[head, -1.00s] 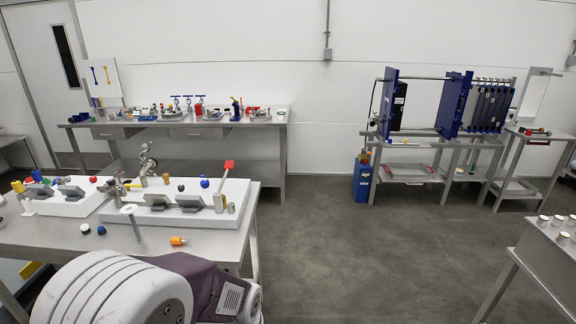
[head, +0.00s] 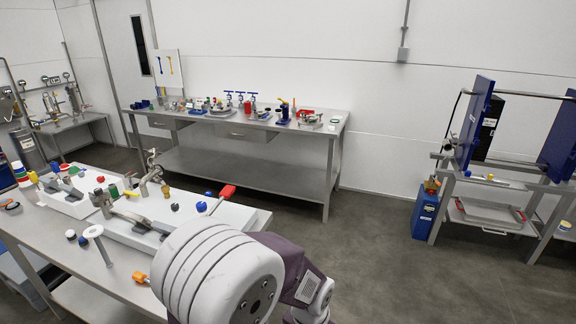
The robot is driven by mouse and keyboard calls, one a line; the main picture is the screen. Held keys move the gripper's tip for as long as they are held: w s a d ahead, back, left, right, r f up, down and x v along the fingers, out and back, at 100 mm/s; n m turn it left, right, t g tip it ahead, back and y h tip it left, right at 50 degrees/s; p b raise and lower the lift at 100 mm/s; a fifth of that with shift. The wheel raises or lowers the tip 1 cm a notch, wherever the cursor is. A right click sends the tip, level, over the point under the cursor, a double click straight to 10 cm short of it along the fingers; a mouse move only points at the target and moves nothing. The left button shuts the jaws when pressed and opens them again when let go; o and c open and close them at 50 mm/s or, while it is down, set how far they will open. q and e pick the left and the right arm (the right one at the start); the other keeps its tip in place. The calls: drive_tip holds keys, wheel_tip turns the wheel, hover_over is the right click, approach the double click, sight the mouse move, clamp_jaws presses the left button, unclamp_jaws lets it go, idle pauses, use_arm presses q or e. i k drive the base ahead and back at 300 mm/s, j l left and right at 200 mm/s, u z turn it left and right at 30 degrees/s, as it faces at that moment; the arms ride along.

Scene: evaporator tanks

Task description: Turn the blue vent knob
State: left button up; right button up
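Several small blue parts are on the near left bench. A blue knob (head: 201,207) is on the white fixture block (head: 232,213), close to a red-handled lever (head: 227,191). A loose blue cap (head: 84,241) lies on the bench top in front of the block. I cannot tell which of these is the vent knob. My white and purple arm links cover the front right part of the bench. Neither of my grippers is visible.
A steel workbench (head: 255,161) with valves and tools stands along the back wall. A rack with blue plates (head: 472,122) is at the right, beside a blue canister (head: 424,216). Grey floor (head: 375,250) is open between the benches.

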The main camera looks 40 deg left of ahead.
sight(200, 206)
drive_tip(key=i+u, duration=0.3)
drive_tip(key=u, duration=0.2)
drive_tip(key=i+u, duration=0.3)
drive_tip(key=u, duration=0.15)
drive_tip(key=i+l+u, duration=0.15)
drive_tip(key=i+u, duration=0.15)
drive_tip(key=u, duration=0.2)
drive_tip(key=i+l+u, duration=0.25)
drive_tip(key=u, duration=0.2)
drive_tip(key=i+l+u, duration=0.15)
drive_tip(key=l+u, duration=0.2)
drive_tip(key=u, duration=0.15)
drive_tip(key=i+l+u, duration=0.15)
drive_tip(key=l+u, duration=0.3)
drive_tip(key=j, duration=0.1)
